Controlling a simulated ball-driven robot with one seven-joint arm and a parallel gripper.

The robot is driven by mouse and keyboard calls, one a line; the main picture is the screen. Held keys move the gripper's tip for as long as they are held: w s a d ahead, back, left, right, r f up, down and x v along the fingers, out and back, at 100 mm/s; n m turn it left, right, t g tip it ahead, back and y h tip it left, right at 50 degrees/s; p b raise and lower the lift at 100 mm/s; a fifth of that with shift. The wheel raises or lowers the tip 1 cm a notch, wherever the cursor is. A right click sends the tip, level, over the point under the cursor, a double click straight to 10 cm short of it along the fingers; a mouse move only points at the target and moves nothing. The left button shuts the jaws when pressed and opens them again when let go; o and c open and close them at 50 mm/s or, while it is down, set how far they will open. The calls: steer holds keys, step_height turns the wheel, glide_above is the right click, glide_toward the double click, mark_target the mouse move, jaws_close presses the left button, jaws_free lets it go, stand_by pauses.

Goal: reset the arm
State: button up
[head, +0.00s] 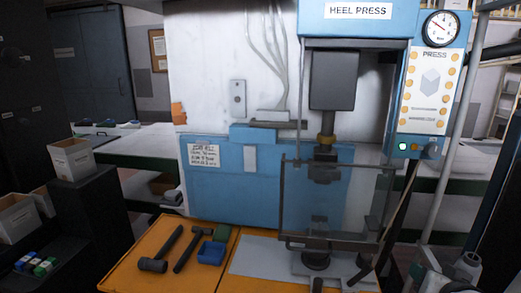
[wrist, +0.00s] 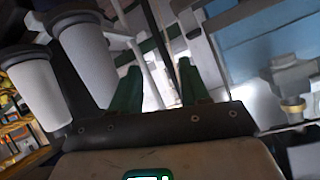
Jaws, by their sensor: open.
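My gripper (wrist: 158,88) shows in the wrist view with its two green fingers spread apart. The gap between them is empty, and they touch nothing that I can see. The wrist view is tilted, with pale, bright surfaces behind the fingers. I cannot make out the gripper in the head view.
A blue heel press (head: 345,22) stands ahead, with a clear guard (head: 350,205) over its working area. An orange bench top (head: 130,262) in front carries a hammer (head: 160,254), another dark tool and a blue bin (head: 211,253). White boxes (head: 70,160) stand at left.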

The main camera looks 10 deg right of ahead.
steer(key=s+a+f+n+g+y, duration=0.2)
steer(key=s+a+f+g, duration=0.3)
steer(key=s+f, duration=0.7)
steer(key=s+a+f+n+g+y, duration=0.2)
steer(key=s+a+f+n+g, duration=0.3)
steer(key=s+f, duration=0.8)
steer(key=s+a, duration=0.1)
steer(key=s, duration=0.3)
steer(key=shift+s, duration=0.2)
steer(key=shift+o, duration=0.4)
steer(key=shift+a, duration=0.1)
